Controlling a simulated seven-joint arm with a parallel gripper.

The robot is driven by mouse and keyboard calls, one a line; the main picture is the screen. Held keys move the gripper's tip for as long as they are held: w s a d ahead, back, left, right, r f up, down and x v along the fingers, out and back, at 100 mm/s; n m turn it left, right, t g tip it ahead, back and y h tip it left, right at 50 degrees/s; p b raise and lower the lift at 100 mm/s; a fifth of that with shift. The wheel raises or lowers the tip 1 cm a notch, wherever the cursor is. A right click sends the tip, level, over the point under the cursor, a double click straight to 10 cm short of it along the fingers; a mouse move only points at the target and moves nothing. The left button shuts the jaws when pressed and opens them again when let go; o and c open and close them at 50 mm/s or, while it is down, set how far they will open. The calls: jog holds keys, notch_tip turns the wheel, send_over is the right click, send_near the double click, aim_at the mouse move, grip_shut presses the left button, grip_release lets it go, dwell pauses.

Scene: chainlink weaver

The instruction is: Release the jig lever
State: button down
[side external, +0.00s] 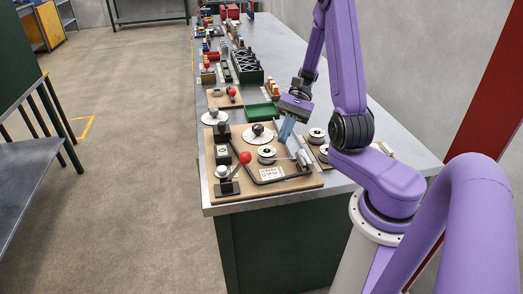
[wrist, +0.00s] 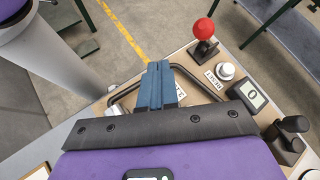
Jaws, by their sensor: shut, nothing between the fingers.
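The jig lever has a red ball knob (side external: 245,157) on a short dark base, standing on a wooden board (side external: 309,183) at the near end of the bench. In the wrist view the red ball (wrist: 203,28) is beyond and to the right of my fingertips. My gripper (side external: 285,138) points down over the right part of the board, apart from the lever. Its blue fingers (wrist: 159,68) are together with nothing between them. A black bent bar (wrist: 188,74) passes behind the fingers in the wrist view; I cannot tell whether they touch it.
A white button (wrist: 226,71), a small display (wrist: 253,94) showing 0 and a black knob block (wrist: 287,137) are beside the lever. Several parts and a green tray (side external: 262,112) fill the bench beyond.

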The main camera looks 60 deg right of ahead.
jog(key=shift+s+d+f+m+t+y, duration=0.25)
jog(key=shift+d+m+t, duration=0.7)
jog(key=shift+m+t, duration=0.25)
jog(key=shift+s+d+f+m+t+y, duration=0.15)
jog(key=shift+s+d+f+m+t, duration=0.1)
jog(key=shift+d+m+t, duration=0.8)
jog(key=shift+s+d+f+m+t+y, duration=0.15)
jog(key=shift+s+d+m+t+y, duration=0.1)
jog(key=shift+d+m+t, duration=0.8)
jog(key=shift+a+t, duration=0.3)
jog(key=x, duration=1)
jog(key=shift+a+f, duration=0.1)
jog(key=shift+w+a+r, duration=0.15)
jog(key=shift+a+r, duration=0.15)
jog(key=shift+a, duration=0.2)
jog(key=shift+w+a+r, duration=0.15)
jog(key=shift+a+r, duration=0.15)
jog(key=shift+a, duration=0.2)
jog(key=shift+w+a+r, duration=0.15)
jog(key=shift+a+r, duration=0.15)
jog(key=shift+a, duration=0.3)
jog(key=shift+r, duration=0.1)
jog(key=shift+w+a+r+h, duration=0.2)
jog(key=shift+h, duration=0.05)
